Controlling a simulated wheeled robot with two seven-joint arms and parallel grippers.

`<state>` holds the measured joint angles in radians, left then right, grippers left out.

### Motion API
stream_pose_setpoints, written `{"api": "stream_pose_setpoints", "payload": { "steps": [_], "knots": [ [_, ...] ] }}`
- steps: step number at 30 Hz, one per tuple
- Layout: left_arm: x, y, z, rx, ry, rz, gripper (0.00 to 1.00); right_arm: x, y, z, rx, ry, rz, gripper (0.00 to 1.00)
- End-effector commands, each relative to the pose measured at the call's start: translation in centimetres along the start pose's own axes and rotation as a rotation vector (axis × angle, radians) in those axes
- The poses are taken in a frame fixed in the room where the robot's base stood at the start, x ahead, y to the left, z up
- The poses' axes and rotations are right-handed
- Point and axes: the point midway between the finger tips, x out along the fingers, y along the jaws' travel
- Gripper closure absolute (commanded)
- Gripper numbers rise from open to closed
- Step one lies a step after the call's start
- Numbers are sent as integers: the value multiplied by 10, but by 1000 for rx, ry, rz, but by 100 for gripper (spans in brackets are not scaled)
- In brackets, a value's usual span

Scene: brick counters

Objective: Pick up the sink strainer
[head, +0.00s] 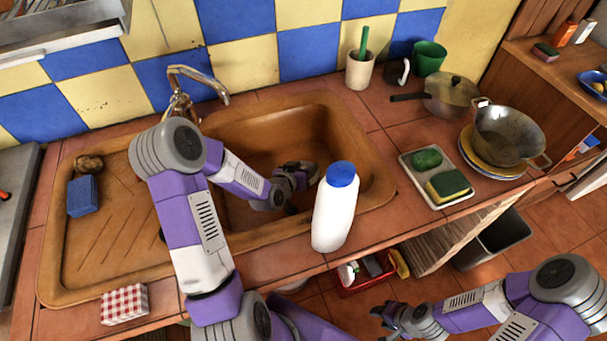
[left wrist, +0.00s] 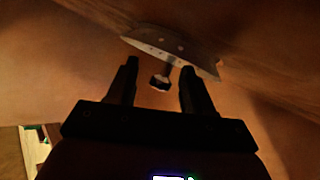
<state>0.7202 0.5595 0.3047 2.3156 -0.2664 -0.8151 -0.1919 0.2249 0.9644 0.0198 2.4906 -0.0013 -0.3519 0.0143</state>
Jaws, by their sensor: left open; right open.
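The sink strainer (left wrist: 172,48) shows in the left wrist view as a pale metal disc with small holes and a dark stem ending in a knob (left wrist: 160,82). It lies against the brown sink surface. My left gripper (left wrist: 158,68) is open, with one finger on each side of the knob in the picture; I see no clear contact. In the head view my left gripper (head: 303,176) is down inside the brown sink basin (head: 318,128), and the strainer is hidden there. My right gripper (head: 382,321) is open and empty, low in front of the counter.
A white bottle with a blue cap (head: 334,210) stands at the basin's front edge, close to my left gripper. A tap (head: 198,82) rises behind the basin. A tray (head: 463,203) with sponges, a wok (head: 508,135) and a lidded pan (head: 450,97) stand to the right.

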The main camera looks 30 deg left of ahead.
Motion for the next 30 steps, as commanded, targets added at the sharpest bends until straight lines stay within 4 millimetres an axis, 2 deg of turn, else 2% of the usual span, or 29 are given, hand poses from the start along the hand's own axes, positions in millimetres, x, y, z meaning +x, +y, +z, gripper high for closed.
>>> {"api": "stream_pose_setpoints", "payload": {
  "steps": [1, 11, 19, 22, 30],
  "knots": [
    [0, 0, 0, 0, 0, 0, 50, 0, 0, 0, 0, 0, 0, 57],
    [0, 0, 0, 0, 0, 0, 100, 0, 0, 0, 0, 0, 0, 57],
    [-1, 0, -1, 0, 1, 0, 100, 0, 0, 0, 0, 0, 0, 57],
    [-4, 2, -7, 1, 2, 0, 100, -4, -1, 0, 0, 0, 0, 57],
    [-28, 15, -54, 3, 5, 0, 100, -25, -9, 1, 0, 0, 0, 57]
  ]
}}
